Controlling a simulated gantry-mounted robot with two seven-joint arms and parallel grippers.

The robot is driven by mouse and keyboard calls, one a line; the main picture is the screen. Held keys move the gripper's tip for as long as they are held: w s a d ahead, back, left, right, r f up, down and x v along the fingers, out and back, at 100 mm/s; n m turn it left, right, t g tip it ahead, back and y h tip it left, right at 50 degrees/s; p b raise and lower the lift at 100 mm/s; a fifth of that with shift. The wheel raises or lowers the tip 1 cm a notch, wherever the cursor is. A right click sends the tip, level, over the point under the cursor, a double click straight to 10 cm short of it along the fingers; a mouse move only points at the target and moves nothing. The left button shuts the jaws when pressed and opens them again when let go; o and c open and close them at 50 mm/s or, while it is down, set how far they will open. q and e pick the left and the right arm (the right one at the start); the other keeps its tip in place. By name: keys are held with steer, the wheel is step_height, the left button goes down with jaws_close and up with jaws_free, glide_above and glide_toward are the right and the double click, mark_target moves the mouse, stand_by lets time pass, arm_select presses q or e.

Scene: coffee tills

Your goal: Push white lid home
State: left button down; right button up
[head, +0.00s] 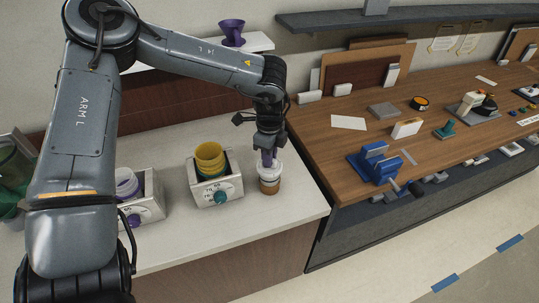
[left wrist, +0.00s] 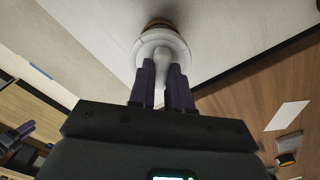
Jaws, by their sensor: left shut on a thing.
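The white lid (head: 270,171) is on top of a brown paper cup (head: 269,187) near the right end of the white counter. I cannot tell whether its rim is fully seated. My left gripper (head: 268,160) points down from above, its purple fingers shut on the lid's raised white middle. In the left wrist view the lid (left wrist: 153,42) shows beyond the fingertips (left wrist: 166,75), with a little of the brown cup (left wrist: 159,22) behind it. The fingers hide part of the lid.
Another holder (head: 147,207) with pale lilac cups is farther left. A wooden bench (head: 440,140) with a blue vise (head: 375,163) adjoins on the right. The counter's front edge is close.

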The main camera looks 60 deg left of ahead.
arm_select(q)
steer(key=shift+f+b, duration=0.45)
steer(key=shift+f, duration=0.25)
steer(key=shift+r, duration=0.1)
steer(key=c, duration=0.7)
jaws_free()
steer(key=shift+o, duration=0.2)
steer(key=shift+r, duration=0.2)
steer(key=shift+r+p, duration=2.75)
steer(key=shift+r, duration=1.1)
